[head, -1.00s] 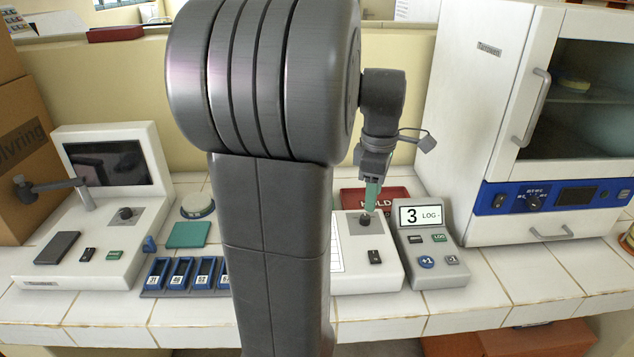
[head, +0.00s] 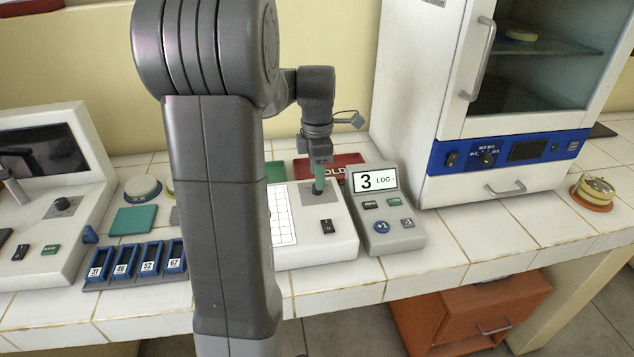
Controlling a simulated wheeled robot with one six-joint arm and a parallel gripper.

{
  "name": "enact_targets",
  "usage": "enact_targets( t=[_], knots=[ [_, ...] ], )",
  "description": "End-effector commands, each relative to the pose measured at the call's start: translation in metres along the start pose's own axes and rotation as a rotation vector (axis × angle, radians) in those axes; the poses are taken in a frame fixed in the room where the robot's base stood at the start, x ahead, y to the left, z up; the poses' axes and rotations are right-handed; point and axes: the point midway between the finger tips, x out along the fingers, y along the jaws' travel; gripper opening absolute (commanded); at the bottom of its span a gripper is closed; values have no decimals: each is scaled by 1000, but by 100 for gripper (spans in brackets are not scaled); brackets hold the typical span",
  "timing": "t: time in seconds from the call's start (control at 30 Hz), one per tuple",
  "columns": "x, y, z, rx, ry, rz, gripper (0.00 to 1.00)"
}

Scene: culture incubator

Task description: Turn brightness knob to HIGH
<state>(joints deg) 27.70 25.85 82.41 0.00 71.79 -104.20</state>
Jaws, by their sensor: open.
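A dark knob (head: 317,193) sits on a grey plate on top of the white box with a gridded panel, at the picture's middle. My gripper (head: 318,186) points down with green fingertips directly over this knob. The fingertips are at or around its top; whether they touch it cannot be told. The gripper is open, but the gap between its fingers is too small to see. No brightness marking or HIGH label is readable. A second knob (head: 63,204) is on the white screen unit at left, and a third knob (head: 487,157) is on the incubator's blue panel.
A grey counter (head: 402,238) reading "3 LOG" stands just right of the box. A red sign (head: 345,160) lies behind it. The white incubator (head: 400,90) fills the right rear. Blue numbered holders (head: 150,262) and a green pad (head: 132,220) are at left.

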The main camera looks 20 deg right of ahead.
Motion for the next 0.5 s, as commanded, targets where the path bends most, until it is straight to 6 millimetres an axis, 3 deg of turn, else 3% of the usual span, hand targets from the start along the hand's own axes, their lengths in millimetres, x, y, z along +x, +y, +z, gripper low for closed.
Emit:
enact_targets(
  t=[0.2,0.5],
  knots=[
    [26,0,0,0,0,-1,46],
    [30,0,0,0,0,1,46]
  ],
)
